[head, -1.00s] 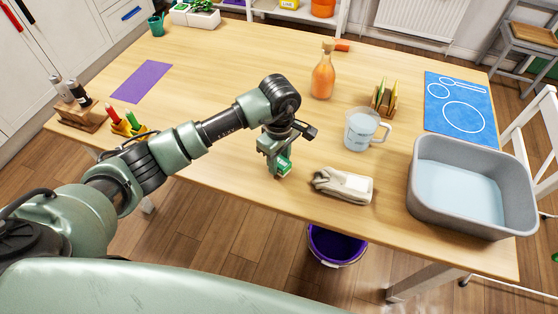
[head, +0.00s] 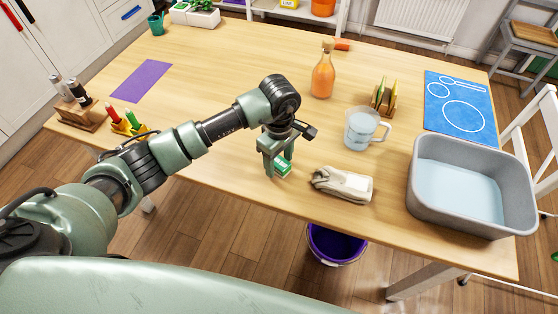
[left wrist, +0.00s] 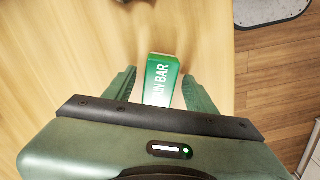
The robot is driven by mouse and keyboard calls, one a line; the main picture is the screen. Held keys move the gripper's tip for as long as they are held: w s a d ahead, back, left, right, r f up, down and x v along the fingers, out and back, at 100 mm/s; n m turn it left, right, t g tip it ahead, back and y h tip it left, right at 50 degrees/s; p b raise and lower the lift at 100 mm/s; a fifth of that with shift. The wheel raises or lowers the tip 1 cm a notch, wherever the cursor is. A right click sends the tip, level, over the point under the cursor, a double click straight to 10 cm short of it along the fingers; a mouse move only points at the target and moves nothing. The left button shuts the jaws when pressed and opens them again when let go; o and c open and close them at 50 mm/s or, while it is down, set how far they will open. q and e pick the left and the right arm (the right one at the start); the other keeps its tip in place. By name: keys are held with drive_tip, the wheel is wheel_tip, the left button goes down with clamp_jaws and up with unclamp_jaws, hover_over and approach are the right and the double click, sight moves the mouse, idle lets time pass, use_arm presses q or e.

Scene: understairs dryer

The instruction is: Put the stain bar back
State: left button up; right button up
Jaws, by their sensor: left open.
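The stain bar is a small green and white box (head: 283,167) on the wooden table near its front edge, left of a beige folded cloth. My left gripper (head: 279,163) is over it, with its fingers spread to either side of the box. In the left wrist view the green box (left wrist: 160,82), with white lettering, sits between the two open fingers (left wrist: 161,85), with a gap visible on both sides. Part of the box is hidden by the gripper body. My right gripper is not in view.
The beige cloth (head: 342,184) lies close right of the gripper. A measuring jug (head: 360,130), an orange bottle (head: 322,80), a small rack (head: 383,97) and a grey basin (head: 425,202) stand further right. A purple mat (head: 141,81) lies left. A purple bucket (head: 335,245) is below the table edge.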

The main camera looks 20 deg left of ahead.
sight(279, 161)
use_arm(q)
wheel_tip(279, 161, up, 12)
drive_tip(key=b, duration=0.1)
drive_tip(key=shift+f+b, duration=0.25)
drive_tip(key=shift+b, duration=0.15)
idle(1.1)
